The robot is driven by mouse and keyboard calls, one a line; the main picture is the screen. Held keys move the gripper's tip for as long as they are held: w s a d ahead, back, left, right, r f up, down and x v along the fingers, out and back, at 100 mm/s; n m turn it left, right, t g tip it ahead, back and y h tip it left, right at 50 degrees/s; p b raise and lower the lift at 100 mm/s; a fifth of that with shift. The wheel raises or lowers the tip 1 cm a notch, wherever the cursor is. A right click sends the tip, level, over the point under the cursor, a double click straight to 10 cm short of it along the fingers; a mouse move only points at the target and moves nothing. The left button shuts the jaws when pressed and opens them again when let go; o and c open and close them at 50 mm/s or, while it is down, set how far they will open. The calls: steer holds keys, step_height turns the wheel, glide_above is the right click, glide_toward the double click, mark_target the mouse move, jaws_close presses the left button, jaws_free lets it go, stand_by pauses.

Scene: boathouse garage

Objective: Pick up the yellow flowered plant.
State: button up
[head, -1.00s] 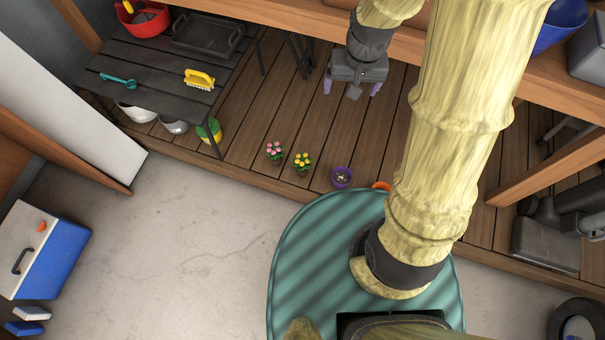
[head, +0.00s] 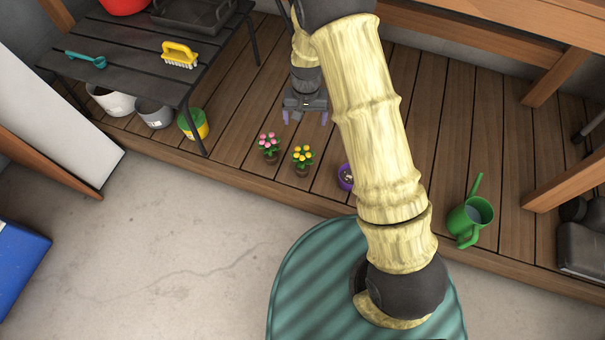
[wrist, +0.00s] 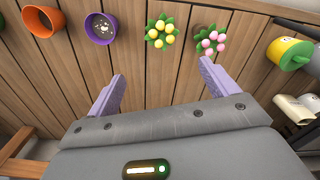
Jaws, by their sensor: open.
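The yellow flowered plant (head: 303,158) stands upright in a small brown pot on the wooden deck near its front edge. It also shows in the wrist view (wrist: 161,32), at the top middle, beyond and between the fingertips. My gripper (head: 306,119) is open and empty, with two purple fingers pointing down. It is above the deck, behind the yellow plant in the head view and apart from it. In the wrist view my gripper (wrist: 160,82) has a wide gap between its fingers.
A pink flowered plant (head: 268,147) stands close to the left of the yellow one. A purple pot (head: 345,177) is to the right, partly behind my arm. An orange pot (wrist: 42,20) is beside it. A green watering can (head: 470,220) stands further right. A slatted table (head: 140,70) is at left.

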steer(key=b, duration=0.2)
glide_above(301, 151)
step_height(301, 151, down, 6)
steer(key=r, duration=0.1)
steer(key=shift+a+f, duration=0.1)
steer(key=shift+f, duration=0.1)
steer(key=shift+f, duration=0.1)
step_height(301, 151, down, 12)
steer(key=b, duration=0.6)
steer(key=shift+f, duration=0.1)
steer(key=f+b, duration=0.4)
steer(key=f, duration=0.1)
steer(key=shift+s+d+f, duration=0.1)
steer(key=shift+s+d, duration=0.05)
steer(key=shift+d, duration=0.2)
